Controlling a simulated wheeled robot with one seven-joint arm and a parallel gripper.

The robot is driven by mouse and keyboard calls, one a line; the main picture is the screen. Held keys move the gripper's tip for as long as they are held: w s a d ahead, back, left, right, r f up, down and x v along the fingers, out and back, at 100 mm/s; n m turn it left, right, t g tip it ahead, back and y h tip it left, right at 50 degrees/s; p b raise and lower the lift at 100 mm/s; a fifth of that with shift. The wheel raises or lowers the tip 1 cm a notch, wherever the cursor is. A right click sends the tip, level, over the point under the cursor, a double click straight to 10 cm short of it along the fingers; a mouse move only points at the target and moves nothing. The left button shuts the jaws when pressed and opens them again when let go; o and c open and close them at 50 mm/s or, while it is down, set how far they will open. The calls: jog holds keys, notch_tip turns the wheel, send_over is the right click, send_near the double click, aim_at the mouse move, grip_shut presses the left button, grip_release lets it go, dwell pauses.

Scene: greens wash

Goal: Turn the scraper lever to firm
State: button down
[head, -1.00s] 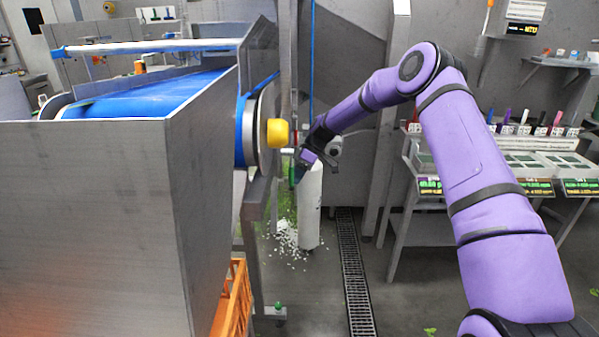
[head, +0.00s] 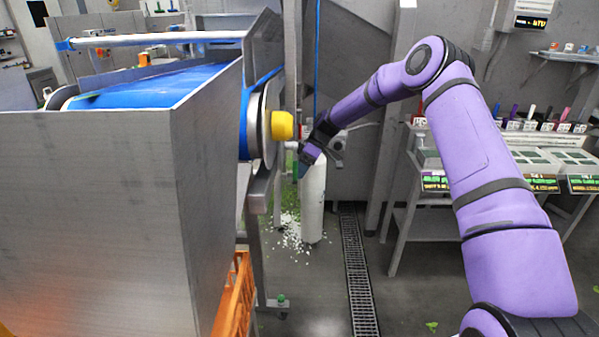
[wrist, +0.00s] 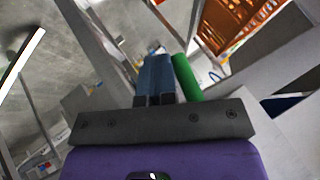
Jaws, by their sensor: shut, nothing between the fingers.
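My gripper (wrist: 155,78) is shut and empty, its dark blue fingers pressed together in the wrist view. A green rod (wrist: 186,77), which looks like the grip of the scraper lever, stands just right of the fingers, outside them. I cannot tell whether they touch. In the head view my gripper (head: 309,155) is just right of the blue belt's end roller, below and right of the yellow knob (head: 282,125). My wrist covers most of the lever there, so its setting cannot be read.
The blue belt conveyor (head: 150,88) and its large grey steel side panel (head: 90,200) fill the left. An orange crate (head: 236,295) stands below. A white cylinder (head: 313,205) stands under my gripper, with white scraps on the floor. A sample bench (head: 425,190) is at right.

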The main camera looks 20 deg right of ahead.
jog(key=shift+s+a+r+m+g+y, duration=0.35)
jog(key=shift+s+g+y, duration=0.15)
jog(key=shift+s+g, duration=0.45)
jog(key=shift+s+a+r+m+g+y, duration=0.2)
jog(key=shift+s+m+g+y, duration=0.25)
jog(key=shift+s+g, duration=0.4)
jog(key=shift+s+a+r+m+g+y, duration=0.3)
jog(key=shift+s+g+y, duration=0.25)
jog(key=shift+s+g, duration=0.4)
jog(key=shift+w, duration=0.1)
jog(key=shift+f, duration=0.1)
